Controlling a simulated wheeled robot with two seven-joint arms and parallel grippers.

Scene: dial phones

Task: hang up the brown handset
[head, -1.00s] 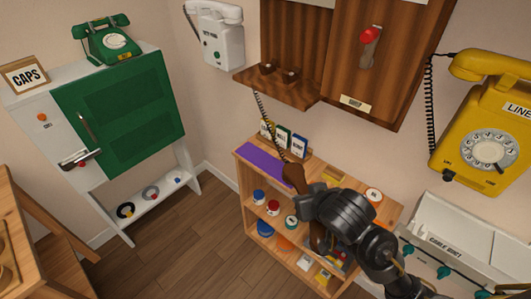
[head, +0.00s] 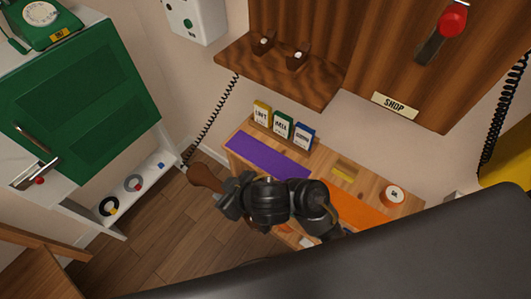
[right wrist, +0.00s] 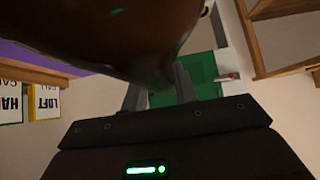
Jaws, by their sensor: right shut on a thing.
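The brown handset (head: 207,179) is in my right gripper (head: 230,193), below and to the left of the wooden wall phone (head: 285,25). In the right wrist view the handset (right wrist: 130,35) is a large dark shape across the top, between and beyond the fingers (right wrist: 160,92). Its black coiled cord (head: 210,120) runs up to the wooden phone's ledge (head: 325,88). Two small cradle prongs stand on that ledge, one left (head: 262,44) and one right (head: 297,60), both empty. Part of the handset is hidden behind the gripper. My left gripper is not in view.
A low wooden shelf (head: 408,203) with a purple mat (head: 255,155) and small cards (head: 283,127) stands below the ledge. A red-knobbed lever (head: 453,20) juts from the wooden panel. A green cabinet (head: 90,90) stands left. Open floor (head: 150,215) lies between.

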